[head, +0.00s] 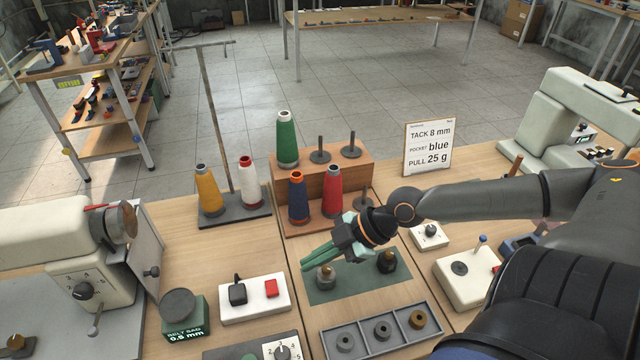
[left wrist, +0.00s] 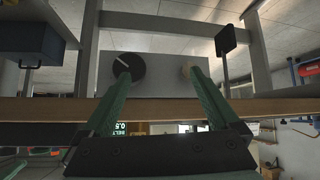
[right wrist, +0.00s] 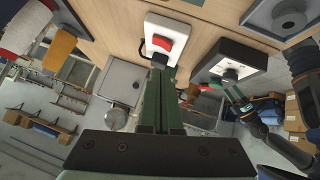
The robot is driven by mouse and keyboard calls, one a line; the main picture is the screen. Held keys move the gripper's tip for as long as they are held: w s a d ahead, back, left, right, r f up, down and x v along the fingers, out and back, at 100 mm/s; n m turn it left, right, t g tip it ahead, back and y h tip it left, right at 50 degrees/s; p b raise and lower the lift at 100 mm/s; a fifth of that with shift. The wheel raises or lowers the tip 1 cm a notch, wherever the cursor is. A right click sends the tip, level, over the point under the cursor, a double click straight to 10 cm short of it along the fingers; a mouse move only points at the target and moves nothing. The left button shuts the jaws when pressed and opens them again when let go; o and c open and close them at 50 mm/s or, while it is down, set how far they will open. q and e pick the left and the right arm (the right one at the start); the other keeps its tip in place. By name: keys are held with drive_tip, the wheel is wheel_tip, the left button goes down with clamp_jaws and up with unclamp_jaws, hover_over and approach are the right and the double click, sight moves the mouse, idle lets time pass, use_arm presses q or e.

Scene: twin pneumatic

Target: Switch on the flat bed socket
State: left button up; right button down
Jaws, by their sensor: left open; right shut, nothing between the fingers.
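A white socket plate (head: 228,313) lies on the wooden bench in the head view. It carries a black plug (head: 238,293) on its left and a red rocker switch (head: 271,288) on its right. My right gripper (head: 304,262) is shut and empty, its green fingers pointing left, beyond and right of the switch in the picture. In the right wrist view the shut fingers (right wrist: 159,72) point toward a white plate (right wrist: 151,24) with a red switch (right wrist: 163,43); contact cannot be told. My left gripper (left wrist: 156,72) is open and empty in its wrist view, facing a grey panel with a dark knob (left wrist: 128,67).
A green belt-sag block (head: 183,318) stands left of the socket, and a dial box (head: 282,350) is in front. Thread cones (head: 298,200) stand behind. A green mat (head: 320,290) and grey tray (head: 345,328) lie to the right. A cream machine (head: 50,240) is at left.

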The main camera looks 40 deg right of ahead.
use_arm(q)
drive_tip(key=shift+r+p, duration=0.8)
drive_tip(key=shift+r, duration=0.45)
use_arm(e)
drive_tip(key=shift+v, duration=0.9)
